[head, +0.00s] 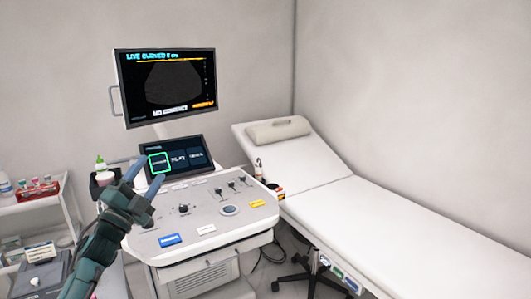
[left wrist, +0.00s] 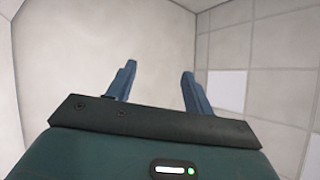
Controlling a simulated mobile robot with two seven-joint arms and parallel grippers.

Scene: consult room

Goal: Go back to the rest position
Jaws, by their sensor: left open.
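My left gripper (head: 145,178) is in front of the left edge of the ultrasound machine's control panel (head: 205,211), with its fingers pointing up toward the small touch screen. Its jaws are apart and nothing is between them. In the left wrist view the two blue fingers (left wrist: 154,88) are spread, with only bare wall and ceiling tiles behind them. I cannot tell whether the gripper touches the console. My right gripper does not show in either view.
The machine's monitor (head: 166,85) stands above the touch screen (head: 178,157). A white examination bed (head: 400,225) with a pillow (head: 278,131) is on the right. A bottle with a green cap (head: 100,164) stands left of the console. A trolley (head: 35,204) with small bottles is at far left.

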